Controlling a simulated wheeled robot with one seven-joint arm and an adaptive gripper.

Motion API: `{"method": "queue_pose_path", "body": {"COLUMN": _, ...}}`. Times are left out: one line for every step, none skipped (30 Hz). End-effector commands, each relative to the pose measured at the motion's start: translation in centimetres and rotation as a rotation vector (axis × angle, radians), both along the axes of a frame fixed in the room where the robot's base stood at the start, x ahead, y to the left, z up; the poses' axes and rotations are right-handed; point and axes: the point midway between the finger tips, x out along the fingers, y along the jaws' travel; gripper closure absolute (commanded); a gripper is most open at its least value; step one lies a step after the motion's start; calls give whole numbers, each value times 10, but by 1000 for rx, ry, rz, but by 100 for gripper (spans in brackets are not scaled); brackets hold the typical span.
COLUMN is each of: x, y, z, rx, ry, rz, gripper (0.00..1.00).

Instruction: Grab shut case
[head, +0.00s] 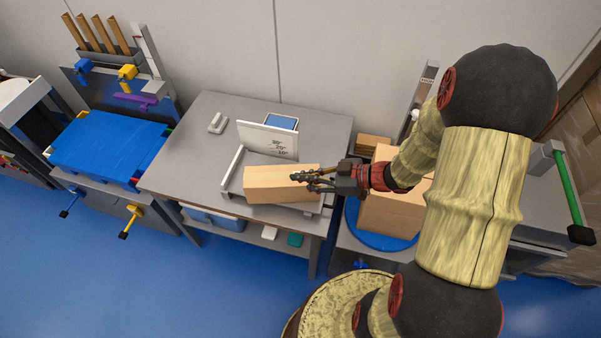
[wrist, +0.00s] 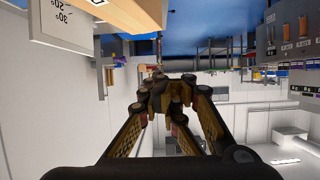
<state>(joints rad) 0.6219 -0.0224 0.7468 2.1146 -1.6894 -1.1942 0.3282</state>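An oblong light-brown box (head: 275,190) with plain closed faces lies on a grey tray-like fixture (head: 232,172) on the grey table. I see no lid seam on it; whether it is the case I cannot tell. In the wrist view a brown block (wrist: 125,12) at the top edge seems to be this box. My gripper (head: 303,180) comes from the right and shows over the box's right end in the head view. In the wrist view its fingers (wrist: 168,88) converge beyond the palm, and the box is not between them. The gap at the fingertips is unclear.
A white angle-marked board (head: 268,140) stands behind the box. A larger brown box (head: 390,210) stands on a blue disc (head: 375,240) to the right, under my arm. A blue-topped bench (head: 110,148) is at left.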

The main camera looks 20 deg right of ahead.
Motion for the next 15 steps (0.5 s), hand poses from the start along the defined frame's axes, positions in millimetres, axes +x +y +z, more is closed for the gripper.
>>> {"method": "queue_pose_path", "body": {"x": 0, "y": 0, "z": 0, "rx": 0, "ry": 0, "rz": 0, "gripper": 100}}
{"method": "queue_pose_path", "body": {"x": 0, "y": 0, "z": 0, "rx": 0, "ry": 0, "rz": 0, "gripper": 100}}
{"method": "queue_pose_path", "body": {"x": 0, "y": 0, "z": 0, "rx": 0, "ry": -1, "rz": 0, "gripper": 100}}
{"method": "queue_pose_path", "body": {"x": 0, "y": 0, "z": 0, "rx": 0, "ry": -1, "rz": 0, "gripper": 100}}
{"method": "queue_pose_path", "body": {"x": 0, "y": 0, "z": 0, "rx": 0, "ry": -2, "rz": -1, "gripper": 100}}
{"method": "queue_pose_path", "body": {"x": 0, "y": 0, "z": 0, "rx": 0, "ry": -2, "rz": -1, "gripper": 100}}
{"method": "queue_pose_path", "body": {"x": 0, "y": 0, "z": 0, "rx": 0, "ry": -2, "rz": -1, "gripper": 95}}
{"method": "queue_pose_path", "body": {"x": 0, "y": 0, "z": 1, "rx": 0, "ry": -2, "rz": -1, "gripper": 93}}
{"method": "queue_pose_path", "body": {"x": 0, "y": 0, "z": 1, "rx": 0, "ry": -2, "rz": -1, "gripper": 91}}
{"method": "queue_pose_path", "body": {"x": 0, "y": 0, "z": 1, "rx": 0, "ry": -2, "rz": -1, "gripper": 89}}
{"method": "queue_pose_path", "body": {"x": 1, "y": 0, "z": 1, "rx": 0, "ry": -2, "rz": -1, "gripper": 87}}
{"method": "queue_pose_path", "body": {"x": 1, "y": 0, "z": 1, "rx": 0, "ry": -2, "rz": -1, "gripper": 85}}
{"method": "queue_pose_path", "body": {"x": 1, "y": 0, "z": 1, "rx": 0, "ry": -2, "rz": -1, "gripper": 83}}
{"method": "queue_pose_path", "body": {"x": 1, "y": 0, "z": 1, "rx": 0, "ry": -2, "rz": -1, "gripper": 82}}
{"method": "queue_pose_path", "body": {"x": 1, "y": 0, "z": 1, "rx": 0, "ry": -2, "rz": -1, "gripper": 79}}
